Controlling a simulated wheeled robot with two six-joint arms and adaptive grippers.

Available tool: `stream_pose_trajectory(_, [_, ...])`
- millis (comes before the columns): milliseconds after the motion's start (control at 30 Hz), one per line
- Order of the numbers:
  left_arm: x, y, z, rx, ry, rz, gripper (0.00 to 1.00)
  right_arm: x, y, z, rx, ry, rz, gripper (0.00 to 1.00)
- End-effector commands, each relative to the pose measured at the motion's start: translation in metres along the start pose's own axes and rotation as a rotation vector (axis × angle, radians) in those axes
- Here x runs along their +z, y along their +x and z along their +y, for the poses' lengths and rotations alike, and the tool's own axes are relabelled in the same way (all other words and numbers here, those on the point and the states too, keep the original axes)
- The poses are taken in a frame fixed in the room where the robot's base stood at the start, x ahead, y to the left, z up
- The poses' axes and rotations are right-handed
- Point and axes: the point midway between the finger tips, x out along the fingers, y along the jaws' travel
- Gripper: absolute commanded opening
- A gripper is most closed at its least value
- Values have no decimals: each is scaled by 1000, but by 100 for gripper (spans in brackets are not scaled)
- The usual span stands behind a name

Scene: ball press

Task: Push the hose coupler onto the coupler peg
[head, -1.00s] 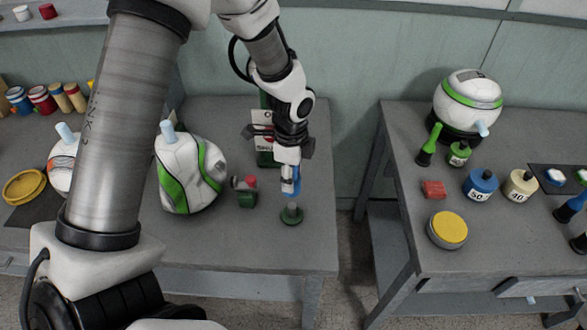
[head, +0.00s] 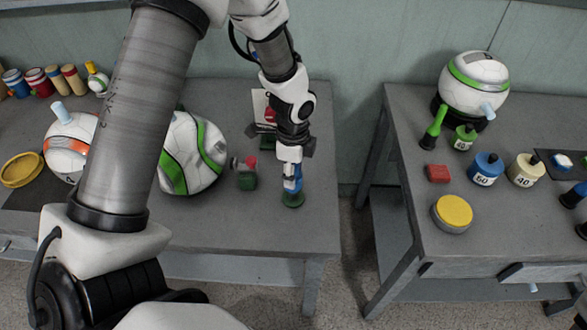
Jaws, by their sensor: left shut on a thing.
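I cannot tell whether the coupler sits fully down. My right gripper is not in view.
A small green fixture with a red part (head: 247,172) stands just left of the peg. A white-green ball (head: 192,153) lies farther left. A sign (head: 264,107) stands behind the gripper. The right table (head: 400,180) is across a gap.

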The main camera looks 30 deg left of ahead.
Motion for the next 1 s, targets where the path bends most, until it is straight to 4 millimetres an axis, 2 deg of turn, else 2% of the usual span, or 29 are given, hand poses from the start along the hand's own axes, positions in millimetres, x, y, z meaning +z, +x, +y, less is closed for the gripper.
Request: stream_pose_trajectory(1000, [0, 0, 0, 0, 0, 0, 10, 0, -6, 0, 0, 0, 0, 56])
